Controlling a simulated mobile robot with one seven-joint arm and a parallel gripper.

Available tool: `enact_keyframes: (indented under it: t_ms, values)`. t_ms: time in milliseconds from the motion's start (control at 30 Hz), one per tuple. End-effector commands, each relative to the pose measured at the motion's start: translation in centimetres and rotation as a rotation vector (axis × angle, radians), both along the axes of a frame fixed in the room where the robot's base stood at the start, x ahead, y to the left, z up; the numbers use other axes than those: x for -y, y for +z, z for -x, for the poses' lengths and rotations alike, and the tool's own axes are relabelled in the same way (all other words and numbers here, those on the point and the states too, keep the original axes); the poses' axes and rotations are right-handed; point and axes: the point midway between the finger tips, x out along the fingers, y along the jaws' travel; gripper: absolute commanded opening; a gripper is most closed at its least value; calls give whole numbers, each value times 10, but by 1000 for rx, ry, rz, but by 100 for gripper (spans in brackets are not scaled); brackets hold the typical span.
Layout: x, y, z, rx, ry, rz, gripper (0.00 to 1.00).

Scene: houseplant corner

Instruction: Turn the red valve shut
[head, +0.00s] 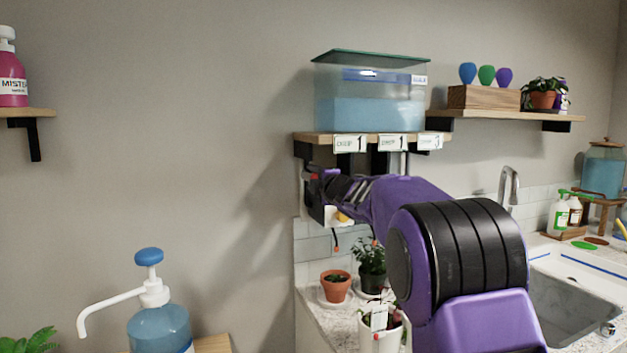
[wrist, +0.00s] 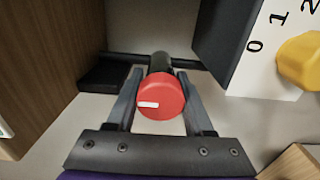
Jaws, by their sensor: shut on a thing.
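The red valve (wrist: 160,97) is a round red knob with a short white mark on the left of its face. It sits on the end of a dark stem in the wrist view. My gripper (wrist: 160,84) has one finger on each side of the knob and is shut on it. In the head view my gripper (head: 324,182) is below the tank shelf, at the wall. The valve is too small there to make out clearly. The finger contact at the far side of the knob is partly hidden.
A white panel with numbers and a yellow knob (wrist: 301,60) is right of the valve in the wrist view. A water tank (head: 370,97) stands on the shelf above my gripper. Potted plants (head: 336,286) stand on the counter below. Open wall lies to the left.

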Motion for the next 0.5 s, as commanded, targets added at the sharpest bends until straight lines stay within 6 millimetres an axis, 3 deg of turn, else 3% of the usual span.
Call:
enact_keyframes:
  t_ms: [367,400,500]
  values:
    - [0,0,0,1,1,5,0]
    - [0,0,0,1,1,5,59]
    - [0,0,0,1,0,4,77]
